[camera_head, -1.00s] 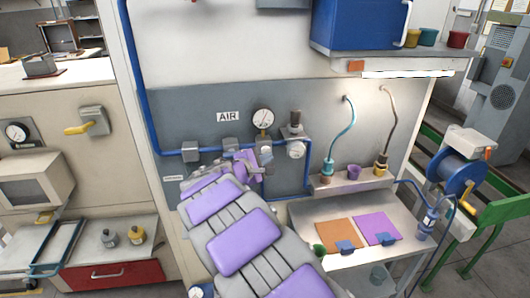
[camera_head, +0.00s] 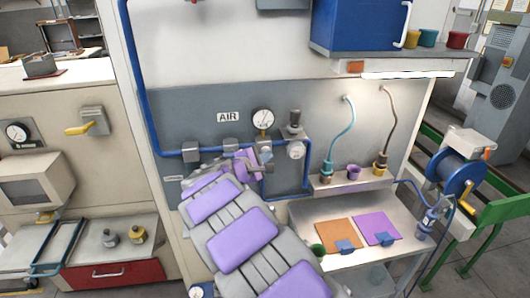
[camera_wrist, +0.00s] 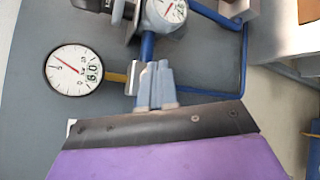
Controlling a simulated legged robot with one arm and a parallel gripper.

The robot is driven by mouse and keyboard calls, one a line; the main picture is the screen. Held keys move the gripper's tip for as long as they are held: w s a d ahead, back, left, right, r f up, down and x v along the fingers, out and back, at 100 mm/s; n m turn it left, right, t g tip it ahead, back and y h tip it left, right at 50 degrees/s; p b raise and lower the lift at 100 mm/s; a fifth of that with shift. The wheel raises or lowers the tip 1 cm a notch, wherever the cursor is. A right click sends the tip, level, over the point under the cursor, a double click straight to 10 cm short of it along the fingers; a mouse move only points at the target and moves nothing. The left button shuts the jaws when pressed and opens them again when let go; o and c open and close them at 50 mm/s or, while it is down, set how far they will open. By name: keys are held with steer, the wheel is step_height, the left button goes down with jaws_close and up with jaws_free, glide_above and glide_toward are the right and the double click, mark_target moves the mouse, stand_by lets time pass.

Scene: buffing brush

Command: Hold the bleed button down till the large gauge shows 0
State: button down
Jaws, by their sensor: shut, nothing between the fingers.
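In the wrist view the large gauge (camera_wrist: 74,70) shows a red needle and a display that seems to read 6.0. My gripper (camera_head: 246,160) is in front of the panel, just below the gauge. In the wrist view my gripper (camera_wrist: 156,72) has its fingers together with nothing between them, by a grey fitting on the gauge's brass stem. I cannot make out the bleed button; the fingers may hide it. Contact cannot be told.
A smaller gauge (camera_head: 296,151) under a regulator (camera_head: 295,122) is close on the right. The blue pipe (camera_head: 140,90) runs down the wall and along the panel. A shelf (camera_head: 350,183) with cups and a workbench (camera_head: 390,258) stand to the right.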

steer(key=shift+w+a+p, duration=0.15)
steer(key=shift+w+p, duration=0.2)
steer(key=shift+w, duration=0.15)
stand_by(2.4)
steer(key=shift+s, duration=0.15)
stand_by(1.7)
steer(key=shift+s+d+b, duration=0.25)
steer(key=shift+s+b, duration=0.25)
steer(key=shift+s, duration=0.25)
steer(key=s+b, duration=0.1)
steer(key=s, duration=0.1)
steer(key=s+d+b, duration=0.1)
steer(key=s, duration=0.2)
steer(key=shift+d, duration=0.2)
steer(key=shift+w, duration=0.1)
